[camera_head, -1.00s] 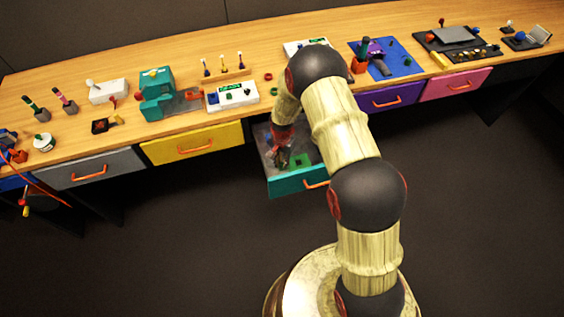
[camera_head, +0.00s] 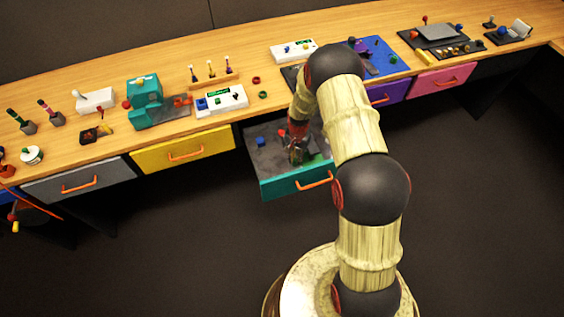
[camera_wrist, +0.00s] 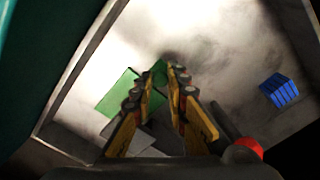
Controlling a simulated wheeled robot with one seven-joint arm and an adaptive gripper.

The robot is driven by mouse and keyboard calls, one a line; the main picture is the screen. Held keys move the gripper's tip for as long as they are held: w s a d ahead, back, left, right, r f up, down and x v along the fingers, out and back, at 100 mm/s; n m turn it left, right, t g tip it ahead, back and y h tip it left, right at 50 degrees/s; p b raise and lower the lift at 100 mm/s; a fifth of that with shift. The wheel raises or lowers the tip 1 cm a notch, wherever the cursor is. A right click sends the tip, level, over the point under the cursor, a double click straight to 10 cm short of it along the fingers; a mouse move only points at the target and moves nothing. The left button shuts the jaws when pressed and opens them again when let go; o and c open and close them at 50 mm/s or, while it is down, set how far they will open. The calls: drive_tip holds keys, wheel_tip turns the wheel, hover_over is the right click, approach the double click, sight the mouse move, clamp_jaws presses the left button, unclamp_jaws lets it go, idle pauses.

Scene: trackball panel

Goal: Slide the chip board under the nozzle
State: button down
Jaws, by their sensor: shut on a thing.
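My gripper (camera_wrist: 161,82) is inside the open teal drawer (camera_head: 298,184), pointing down. In the wrist view its fingers are nearly together at the tips, shut on a small green piece (camera_wrist: 159,70). A flat green piece (camera_wrist: 120,94) lies beside the fingers; I cannot tell whether the two are joined, or whether this is the chip board. Green also shows beside the gripper in the head view (camera_head: 318,158). The teal machine (camera_head: 145,104) on the table has an overhanging body and a dark plate beside it; I cannot make out a nozzle.
In the drawer are a blue block (camera_wrist: 280,89), away from the fingers, and a red round thing (camera_wrist: 243,150) close to them. Drawer walls surround the gripper. A white panel (camera_head: 221,99) and a wooden rack (camera_head: 211,77) stand on the table. The yellow drawer (camera_head: 187,149) is shut.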

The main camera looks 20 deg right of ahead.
drive_tip(key=shift+d, duration=0.65)
drive_tip(key=c, duration=1.7)
unclamp_jaws()
drive_tip(key=shift+d, duration=0.15)
drive_tip(key=shift+c, duration=0.2)
drive_tip(key=shift+r, duration=0.1)
wheel_tip(320, 180, up, 12)
